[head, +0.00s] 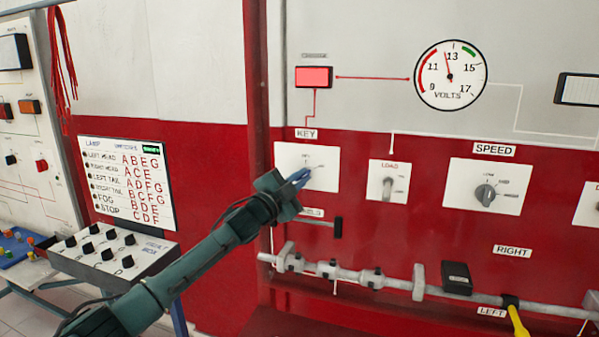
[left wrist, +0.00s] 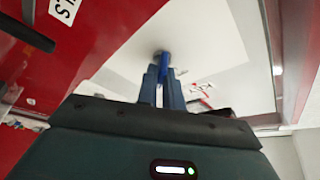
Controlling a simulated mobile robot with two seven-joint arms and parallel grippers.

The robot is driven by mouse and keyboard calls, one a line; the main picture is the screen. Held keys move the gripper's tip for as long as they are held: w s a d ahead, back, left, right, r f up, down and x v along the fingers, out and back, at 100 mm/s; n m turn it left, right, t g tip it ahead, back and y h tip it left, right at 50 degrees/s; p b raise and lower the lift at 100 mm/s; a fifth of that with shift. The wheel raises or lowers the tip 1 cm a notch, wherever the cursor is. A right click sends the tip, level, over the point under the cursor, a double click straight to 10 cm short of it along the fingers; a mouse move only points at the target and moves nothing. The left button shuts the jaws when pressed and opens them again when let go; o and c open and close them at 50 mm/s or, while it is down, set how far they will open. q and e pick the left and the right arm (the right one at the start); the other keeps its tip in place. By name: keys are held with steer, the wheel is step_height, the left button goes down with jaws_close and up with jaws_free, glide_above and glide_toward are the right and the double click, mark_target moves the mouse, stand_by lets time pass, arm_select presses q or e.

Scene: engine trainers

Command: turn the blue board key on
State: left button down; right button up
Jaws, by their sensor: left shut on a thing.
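The white key plate (head: 325,155) is on the red panel under the KEY label (head: 306,134), left of the LOAD switch (head: 388,182). My left gripper (head: 300,177) reaches this plate from the lower left and covers part of its face. In the left wrist view the gripper (left wrist: 164,84) is shut on the small blue key (left wrist: 164,61), which stands out from the white plate. The fingers hide most of the key, so its exact angle is hard to tell. My right gripper is not in view.
A lit red lamp (head: 314,76) and a volts gauge (head: 451,75) are above. The SPEED knob (head: 485,195) is to the right. A grey rod (head: 395,284) runs below, with a black-handled lever (head: 338,228) above it. A fault box (head: 114,252) stands at lower left.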

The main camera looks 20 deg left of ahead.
arm_select(q)
steer(key=shift+m, duration=0.7)
steer(key=c, duration=1.5)
jaws_free()
steer(key=shift+c, duration=0.2)
steer(key=shift+s, duration=0.1)
steer(key=b+v, duration=0.3)
steer(key=v, duration=1)
steer(key=shift+r, duration=0.3)
steer(key=shift+a, duration=0.1)
